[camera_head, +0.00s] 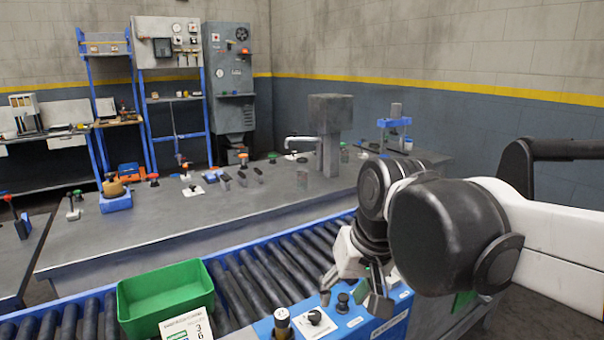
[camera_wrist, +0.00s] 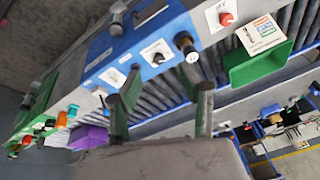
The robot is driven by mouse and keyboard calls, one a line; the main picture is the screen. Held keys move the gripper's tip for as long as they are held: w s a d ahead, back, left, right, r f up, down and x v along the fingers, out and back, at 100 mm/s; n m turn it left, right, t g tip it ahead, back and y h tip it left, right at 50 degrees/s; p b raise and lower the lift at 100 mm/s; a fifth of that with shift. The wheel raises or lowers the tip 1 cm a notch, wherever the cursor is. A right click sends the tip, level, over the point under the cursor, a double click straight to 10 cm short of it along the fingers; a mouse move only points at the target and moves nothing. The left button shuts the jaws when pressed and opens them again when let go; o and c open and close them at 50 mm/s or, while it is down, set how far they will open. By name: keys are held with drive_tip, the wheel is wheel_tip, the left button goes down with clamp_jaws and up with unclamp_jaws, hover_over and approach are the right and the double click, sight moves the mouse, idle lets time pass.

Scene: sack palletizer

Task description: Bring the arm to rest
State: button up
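My gripper (camera_head: 354,290) hangs at the end of my arm in the lower right of the head view, over or just beyond a blue control panel (camera_head: 352,318). In the wrist view my gripper (camera_wrist: 161,98) shows two dark fingers standing well apart, with nothing between them. The blue panel (camera_wrist: 128,53), with its knobs, lies beyond the fingertips there. I cannot tell the exact gap between fingertips and panel.
A green bin (camera_head: 165,292) with a label card (camera_head: 187,328) stands on the roller conveyor (camera_head: 262,270). Behind is a grey workbench (camera_head: 240,205) with a post (camera_head: 330,140) and several small controls. The bin also shows in the wrist view (camera_wrist: 262,68).

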drive_tip(key=s+d+f+m+t+h, duration=0.1)
drive_tip(key=s+d+f, duration=0.1)
drive_tip(key=s+d, duration=0.2)
drive_tip(key=s+d+f+t+h, duration=0.1)
drive_tip(key=s+d+f+t, duration=0.1)
drive_tip(key=d, duration=0.7)
drive_tip(key=shift+s+f+m+t, duration=0.3)
drive_tip(key=shift+s+f+m, duration=0.1)
drive_tip(key=shift+s+f, duration=0.4)
drive_tip(key=shift+r, duration=0.1)
